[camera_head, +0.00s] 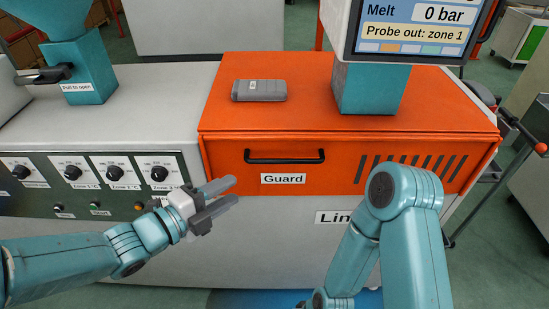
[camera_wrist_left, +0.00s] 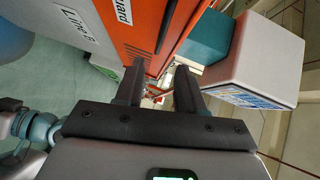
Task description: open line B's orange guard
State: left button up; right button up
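The orange guard (camera_head: 225,120) is a wide box-like cover on the machine's front and top, and it looks closed. A black bar handle (camera_head: 285,157) runs across its front face, above a white "Guard" label (camera_head: 283,179). My left gripper (camera_head: 231,192) is open and empty, left of and below the handle, with its fingers pointing right. In the left wrist view the guard (camera_wrist_left: 135,25) and its handle (camera_wrist_left: 167,25) lie beyond the open fingers (camera_wrist_left: 158,88). The line label (camera_wrist_left: 76,22) reads as Line B there. My right gripper is not in view.
A grey case (camera_head: 259,91) lies on top of the guard. A teal post with a monitor (camera_head: 420,28) rises behind its right part. Knobs on a control panel (camera_head: 90,185) are at left. My right arm is in front of the guard's right part.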

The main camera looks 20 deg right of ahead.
aim_at(284, 159)
pick_arm(q)
jog(key=p+x, duration=0.1)
jog(key=x, duration=0.4)
jog(key=p+x, duration=0.1)
jog(key=x, duration=0.5)
jog(key=p+x, duration=0.2)
jog(key=x, duration=0.3)
jog(key=shift+s+d+r, duration=0.1)
jog(key=shift+s+d, duration=0.1)
jog(key=shift+d, duration=0.4)
grip_shut()
